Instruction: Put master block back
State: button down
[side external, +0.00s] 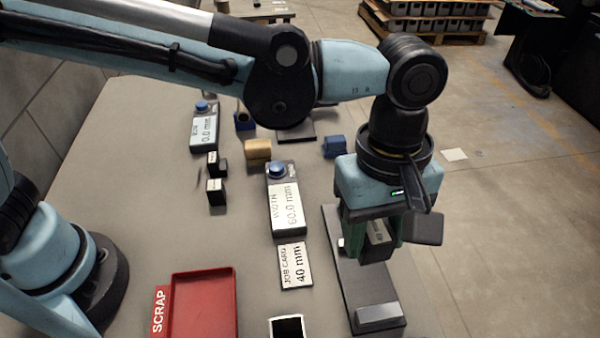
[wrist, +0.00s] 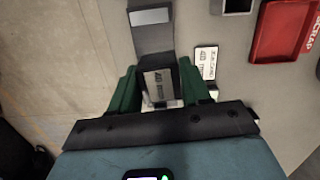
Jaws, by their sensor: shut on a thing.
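My gripper (side external: 370,246), with green fingers, is shut on a dark block (side external: 380,234) with a white label. In the wrist view the block (wrist: 160,84) sits between the fingers, and its label seems to read 40 mm. The block is over the long grey fixture (side external: 358,284); whether it touches the fixture is hidden by the fingers. Two small black labelled blocks (side external: 216,191) stand on the table left of the width gauge; their labels are too small to read.
The width gauge (side external: 285,205) reads 60.0 mm, and the job card (side external: 295,265) says 40 mm. A red scrap tray (side external: 203,304) lies front left. A second gauge (side external: 204,128), a tan block (side external: 257,150) and a blue block (side external: 335,147) stand further back.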

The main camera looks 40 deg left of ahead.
jog(key=a+n, duration=0.4)
jog(key=a, duration=0.9)
jog(key=n+t, duration=0.1)
jog(key=n, duration=0.3)
send_over(220, 234)
notch_tip(220, 234, down, 2)
jog(key=shift+a+f, duration=0.25)
jog(key=shift+a, duration=0.05)
jog(key=shift+f, duration=2.6)
jog(key=shift+f, duration=2.1)
jog(key=shift+c, duration=2.2)
grip_release()
